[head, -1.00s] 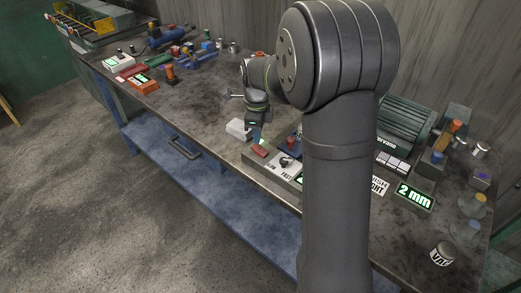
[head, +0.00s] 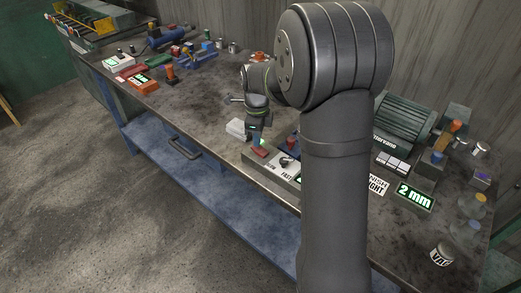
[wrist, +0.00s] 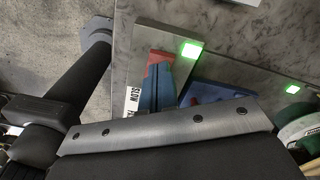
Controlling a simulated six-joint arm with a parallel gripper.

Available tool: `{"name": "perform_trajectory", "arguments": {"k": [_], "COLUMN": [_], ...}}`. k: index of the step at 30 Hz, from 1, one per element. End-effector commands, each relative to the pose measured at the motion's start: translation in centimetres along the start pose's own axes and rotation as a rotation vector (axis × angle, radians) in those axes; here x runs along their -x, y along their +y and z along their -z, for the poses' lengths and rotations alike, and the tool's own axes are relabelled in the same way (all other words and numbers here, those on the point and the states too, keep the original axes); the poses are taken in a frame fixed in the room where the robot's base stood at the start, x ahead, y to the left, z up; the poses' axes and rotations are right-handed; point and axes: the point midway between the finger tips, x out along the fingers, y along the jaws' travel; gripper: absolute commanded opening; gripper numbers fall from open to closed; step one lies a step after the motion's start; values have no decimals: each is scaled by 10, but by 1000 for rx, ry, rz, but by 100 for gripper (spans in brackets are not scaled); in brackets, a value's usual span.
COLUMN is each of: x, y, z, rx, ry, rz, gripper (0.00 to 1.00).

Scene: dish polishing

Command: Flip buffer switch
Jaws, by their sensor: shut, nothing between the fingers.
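The buffer control box (head: 277,168) is a grey box on the bench's front edge, with a white face lettered SLOW and FAST and a dark knob (head: 285,160). A red switch (head: 260,152) sits at its left end; its red also shows in the wrist view (wrist: 160,57). My gripper (head: 256,143) points down over the switch, its blue fingers shut and empty. In the wrist view the fingers (wrist: 163,82) overlap the red switch and hide part of it; they look touching or nearly so. A green lamp (wrist: 191,50) glows beside the switch.
A white block (head: 238,128) lies just left of the box. My arm hides the bench middle. Tools crowd the far left; bench between is clear.

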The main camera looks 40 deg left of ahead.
Motion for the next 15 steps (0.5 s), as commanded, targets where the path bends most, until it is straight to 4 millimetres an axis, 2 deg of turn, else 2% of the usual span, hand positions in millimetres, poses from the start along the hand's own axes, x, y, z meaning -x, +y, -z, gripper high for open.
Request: {"name": "perform_trajectory", "arguments": {"k": [15], "x": [-8], "y": [0], "z": [0], "rx": [0], "ry": [1], "rz": [-1], "gripper": [0]}}
